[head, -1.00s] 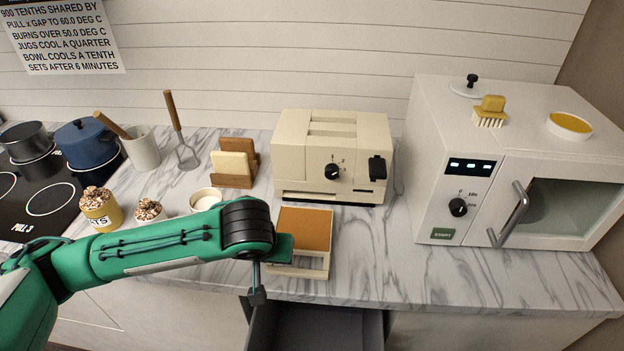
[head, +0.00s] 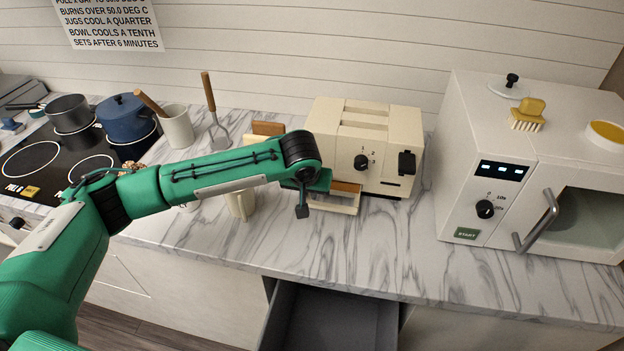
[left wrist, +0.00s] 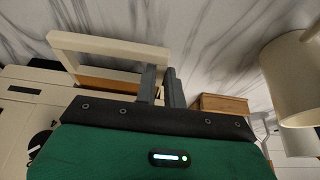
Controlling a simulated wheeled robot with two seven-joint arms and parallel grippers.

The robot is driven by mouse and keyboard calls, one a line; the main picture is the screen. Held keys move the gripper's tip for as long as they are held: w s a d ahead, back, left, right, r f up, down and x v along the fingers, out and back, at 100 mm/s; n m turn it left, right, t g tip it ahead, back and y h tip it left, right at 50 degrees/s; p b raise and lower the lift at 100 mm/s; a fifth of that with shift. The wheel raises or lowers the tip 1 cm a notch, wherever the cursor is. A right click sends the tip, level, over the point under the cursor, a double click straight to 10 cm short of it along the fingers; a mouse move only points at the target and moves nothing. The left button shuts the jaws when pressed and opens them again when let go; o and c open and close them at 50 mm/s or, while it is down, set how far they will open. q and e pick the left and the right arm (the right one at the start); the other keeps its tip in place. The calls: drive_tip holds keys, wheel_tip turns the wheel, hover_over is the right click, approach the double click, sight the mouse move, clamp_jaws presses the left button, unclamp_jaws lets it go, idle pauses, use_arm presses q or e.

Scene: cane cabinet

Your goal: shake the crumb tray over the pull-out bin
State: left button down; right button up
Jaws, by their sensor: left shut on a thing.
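The cream crumb tray (head: 333,206) with a brown top is at the front foot of the cream toaster (head: 370,140). Only a strip of the brown shows, and its far part is at or in the toaster's base; I cannot tell how far in. My left gripper (left wrist: 160,85) is shut on the tray's cream frame, which also shows in the left wrist view (left wrist: 110,46). In the head view my wrist partly covers the grip. The grey pull-out bin (head: 335,315) is open below the counter's front edge, below the tray. My right gripper is not in view.
A white microwave (head: 475,200) stands to the right, with a brush (head: 527,115) on top. A cream mug (head: 241,204) stands close under my left arm. A blue pot (head: 128,120) is at the left. The marble counter before the microwave is clear.

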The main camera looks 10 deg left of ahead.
sight(337, 183)
use_arm(q)
drive_tip(key=w, duration=0.1)
drive_tip(key=w+p, duration=0.1)
drive_tip(key=w, duration=0.1)
drive_tip(key=shift+w+r+p, duration=0.3)
drive_tip(key=shift+r, duration=0.05)
drive_tip(key=shift+p, duration=0.5)
drive_tip(key=shift+s+f, duration=0.1)
drive_tip(key=shift+f, duration=0.2)
drive_tip(key=c, duration=1.5)
unclamp_jaws()
drive_tip(key=shift+f, duration=0.1)
